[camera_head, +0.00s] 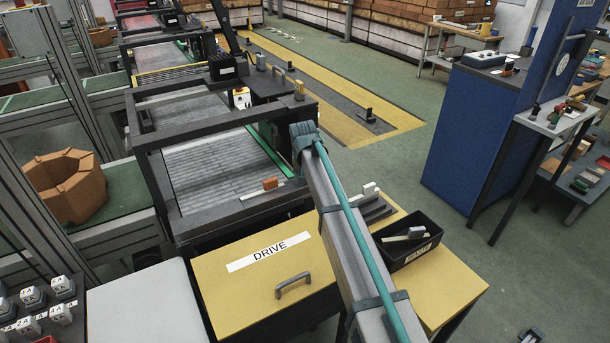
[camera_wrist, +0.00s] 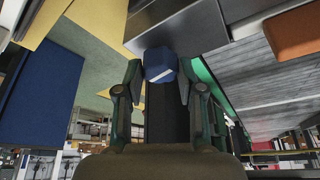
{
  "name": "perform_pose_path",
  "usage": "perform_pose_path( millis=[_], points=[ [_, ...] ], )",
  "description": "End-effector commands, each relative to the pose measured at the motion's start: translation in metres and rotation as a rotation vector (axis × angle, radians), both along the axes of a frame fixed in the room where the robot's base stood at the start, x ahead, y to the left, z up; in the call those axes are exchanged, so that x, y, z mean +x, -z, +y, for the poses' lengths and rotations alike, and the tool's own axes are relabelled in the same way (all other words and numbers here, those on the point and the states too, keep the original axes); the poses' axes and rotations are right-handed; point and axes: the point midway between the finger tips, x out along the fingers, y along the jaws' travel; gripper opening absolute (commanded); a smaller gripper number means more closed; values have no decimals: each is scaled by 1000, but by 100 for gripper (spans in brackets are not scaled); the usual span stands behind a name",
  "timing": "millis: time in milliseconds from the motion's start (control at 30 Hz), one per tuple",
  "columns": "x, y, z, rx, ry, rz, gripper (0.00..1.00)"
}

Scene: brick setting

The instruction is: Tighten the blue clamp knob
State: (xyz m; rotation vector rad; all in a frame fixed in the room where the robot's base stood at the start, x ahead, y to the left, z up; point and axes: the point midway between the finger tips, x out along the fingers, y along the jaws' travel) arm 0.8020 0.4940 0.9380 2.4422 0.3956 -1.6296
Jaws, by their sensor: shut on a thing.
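The blue clamp knob (camera_wrist: 160,64) shows in the wrist view at the top middle, with a pale mark across its face. My gripper (camera_wrist: 160,76) has one finger on each side of it and is shut on it. A dark post or bar lies below the knob in the picture, between the fingers. In the head view I cannot make out the knob or my gripper; my arm reaches away over the yellow cover and ends near the conveyor frame.
A yellow cover marked DRIVE (camera_head: 232,290) has a raised handle (camera_head: 293,285). A black bin (camera_head: 437,246) stands right of my arm. A dark frame (camera_head: 160,189) surrounds the roller conveyor, where an orange block (camera_head: 270,184) lies. A blue cabinet (camera_head: 463,140) stands right; green floor between is open.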

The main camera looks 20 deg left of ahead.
Motion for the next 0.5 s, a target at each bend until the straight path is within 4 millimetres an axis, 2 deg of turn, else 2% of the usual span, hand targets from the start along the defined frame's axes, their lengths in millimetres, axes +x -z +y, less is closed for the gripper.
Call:
perform_pose_path(
  millis=[500],
  points=[
    [1,1,4,0,464,1,3]
  ],
)
